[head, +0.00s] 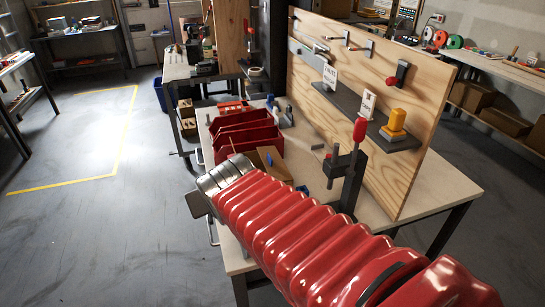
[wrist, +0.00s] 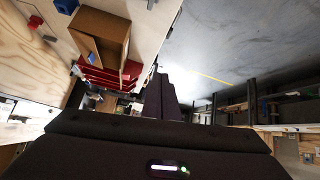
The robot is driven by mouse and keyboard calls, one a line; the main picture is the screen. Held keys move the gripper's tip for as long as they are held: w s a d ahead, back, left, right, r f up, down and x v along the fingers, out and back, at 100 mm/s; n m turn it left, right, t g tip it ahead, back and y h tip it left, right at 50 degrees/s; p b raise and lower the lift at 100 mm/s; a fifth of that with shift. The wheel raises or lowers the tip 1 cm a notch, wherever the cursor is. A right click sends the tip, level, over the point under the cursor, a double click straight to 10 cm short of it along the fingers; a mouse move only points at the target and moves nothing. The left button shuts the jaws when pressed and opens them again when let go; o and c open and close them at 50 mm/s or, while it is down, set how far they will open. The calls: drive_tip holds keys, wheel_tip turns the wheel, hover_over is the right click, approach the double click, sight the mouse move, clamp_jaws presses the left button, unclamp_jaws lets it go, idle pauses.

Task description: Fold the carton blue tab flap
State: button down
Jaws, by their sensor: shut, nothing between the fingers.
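The open brown carton (head: 272,163) stands on the workbench, partly hidden by my red arm in the head view. A small blue patch, likely the blue tab (head: 269,159), shows at it. My arm mostly hides the gripper in the head view.
Red bins (head: 246,133) stand right behind the carton. A black post clamp with a red handle (head: 359,130) and a wooden tool board (head: 428,110) stand on the right. A blue object (head: 302,189) lies on the workbench (head: 440,186). Open floor is at the left.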

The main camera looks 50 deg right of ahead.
drive_tip(key=d+f+m+t+h, duration=0.2)
drive_tip(key=d+t, duration=0.3)
drive_tip(key=d, duration=1.8)
drive_tip(key=shift+d+f+m+h, duration=0.25)
drive_tip(key=shift+d+m+h, duration=0.05)
drive_tip(key=shift+m+h, duration=0.45)
drive_tip(key=shift+w, duration=0.2)
hover_over(273, 168)
wheel_tip(273, 168, down, 2)
drive_tip(key=shift+s+d+f, duration=0.15)
drive_tip(key=shift+f, duration=0.05)
drive_tip(key=f, duration=0.2)
drive_tip(key=shift+w+f, duration=0.25)
drive_tip(key=shift+f, duration=0.75)
